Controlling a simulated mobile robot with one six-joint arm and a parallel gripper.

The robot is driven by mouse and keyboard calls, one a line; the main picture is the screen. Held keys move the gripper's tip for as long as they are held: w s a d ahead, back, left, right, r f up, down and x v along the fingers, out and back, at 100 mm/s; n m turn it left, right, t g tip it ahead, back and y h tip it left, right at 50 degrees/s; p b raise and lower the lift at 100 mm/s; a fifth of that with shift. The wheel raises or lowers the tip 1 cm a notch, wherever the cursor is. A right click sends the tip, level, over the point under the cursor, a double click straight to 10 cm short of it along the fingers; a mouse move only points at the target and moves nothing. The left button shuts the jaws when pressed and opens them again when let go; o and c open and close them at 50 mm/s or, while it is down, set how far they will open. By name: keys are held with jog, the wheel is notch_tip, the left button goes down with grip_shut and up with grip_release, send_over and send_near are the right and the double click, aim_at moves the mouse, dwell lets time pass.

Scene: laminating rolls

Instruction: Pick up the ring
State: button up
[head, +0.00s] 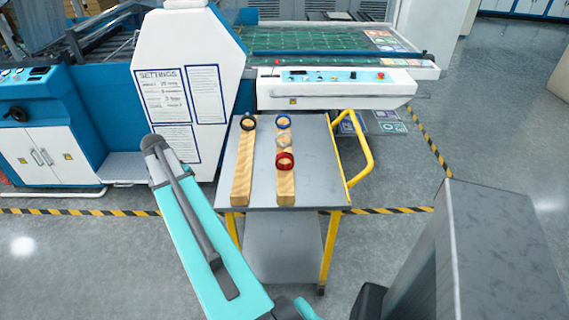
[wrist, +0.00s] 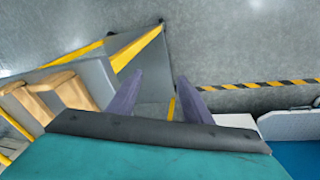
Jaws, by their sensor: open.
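Several rings rest on two wooden bars on a grey cart top in the head view. A dark ring (head: 248,122) is at the far end of the left bar (head: 242,175). A blue ring (head: 283,121), a pale ring (head: 282,142) and a larger red ring (head: 285,161) sit in a row on the right bar (head: 285,190). My gripper (wrist: 157,95) shows two apart, empty fingers in the wrist view, over the floor beside the cart. No ring shows in that view. I cannot make out the fingers in the head view.
The cart (head: 310,195) has yellow legs, a yellow handle (head: 358,150) on its right and a lower shelf (head: 283,245). A laminating machine (head: 330,88) stands right behind it. A grey block-like body (head: 490,260) fills the lower right. Floor lies open at left front.

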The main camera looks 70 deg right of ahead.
aim_at(290, 155)
jog(key=s+d+r+m, duration=0.2)
jog(key=s+d+r, duration=0.1)
jog(key=d, duration=0.2)
jog(key=s+d+r+m, duration=0.2)
jog(key=s+d+r, duration=0.1)
jog(key=s+d, duration=0.1)
jog(key=s+d+r+m+g, duration=0.1)
jog(key=s+d+r+m, duration=0.2)
jog(key=d, duration=0.3)
jog(key=shift+s, duration=0.2)
jog(key=s+d+r+m+g, duration=0.1)
jog(key=s+d+r+m, duration=0.6)
jog(key=s, duration=0.6)
jog(key=shift+s+d+r, duration=0.2)
jog(key=shift+d+r, duration=0.5)
jog(key=shift+d, duration=0.5)
jog(key=shift+f, duration=0.1)
jog(key=shift+p+x, duration=0.8)
jog(key=shift+x, duration=3.45)
jog(key=shift+s+a, duration=0.1)
jog(key=shift+s+a+p+x, duration=0.1)
jog(key=shift+p+x, duration=0.35)
jog(key=shift+x, duration=0.3)
jog(key=shift+s+a+p+x, duration=0.15)
jog(key=shift+p+x, duration=0.25)
jog(key=shift+x, duration=1.35)
